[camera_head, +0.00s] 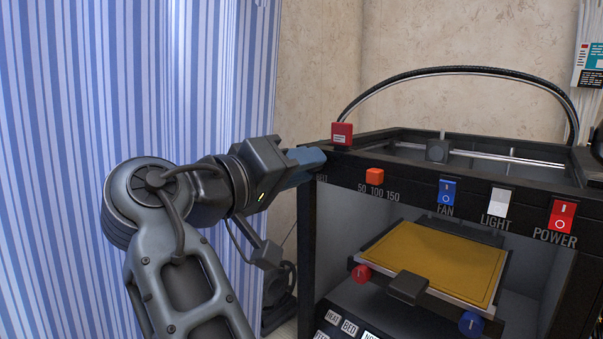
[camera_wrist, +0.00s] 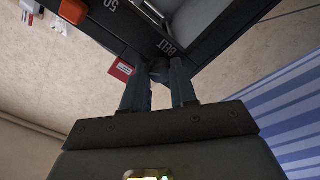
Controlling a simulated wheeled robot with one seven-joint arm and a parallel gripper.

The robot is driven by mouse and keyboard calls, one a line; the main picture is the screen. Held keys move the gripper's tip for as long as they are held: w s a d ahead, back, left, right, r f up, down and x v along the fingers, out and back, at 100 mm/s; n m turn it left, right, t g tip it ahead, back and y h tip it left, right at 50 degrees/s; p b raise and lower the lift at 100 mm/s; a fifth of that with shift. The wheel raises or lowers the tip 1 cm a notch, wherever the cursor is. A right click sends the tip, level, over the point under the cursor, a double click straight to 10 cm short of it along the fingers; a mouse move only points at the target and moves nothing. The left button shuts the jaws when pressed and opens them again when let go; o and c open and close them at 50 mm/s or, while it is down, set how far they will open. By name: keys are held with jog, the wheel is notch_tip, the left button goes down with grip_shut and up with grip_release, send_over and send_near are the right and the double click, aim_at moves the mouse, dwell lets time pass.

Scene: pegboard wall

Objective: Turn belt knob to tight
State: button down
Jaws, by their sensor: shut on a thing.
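The belt knob (camera_wrist: 158,70) is a small dark knob beside the "BELT" label on the printer's black frame. My gripper (camera_wrist: 159,80) has one finger on each side of it and is shut on it in the wrist view. In the head view my gripper (camera_head: 310,157) reaches the upper left front corner of the printer (camera_head: 460,150). There it hides the knob and part of the "BELT" label. The knob's turn angle cannot be told.
Right of the knob are an orange slider (camera_head: 374,176) marked 50 100 150, a blue fan switch (camera_head: 447,191), a white light switch (camera_head: 498,203) and a red power switch (camera_head: 562,217). A red block (camera_head: 342,134) stands on the top edge. A striped curtain (camera_head: 60,150) hangs at left.

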jog(key=shift+d+f, duration=0.1)
jog(key=shift+f, duration=0.1)
jog(key=c, duration=0.9)
grip_release()
jog(key=shift+r, duration=0.1)
jog(key=shift+v, duration=3.9)
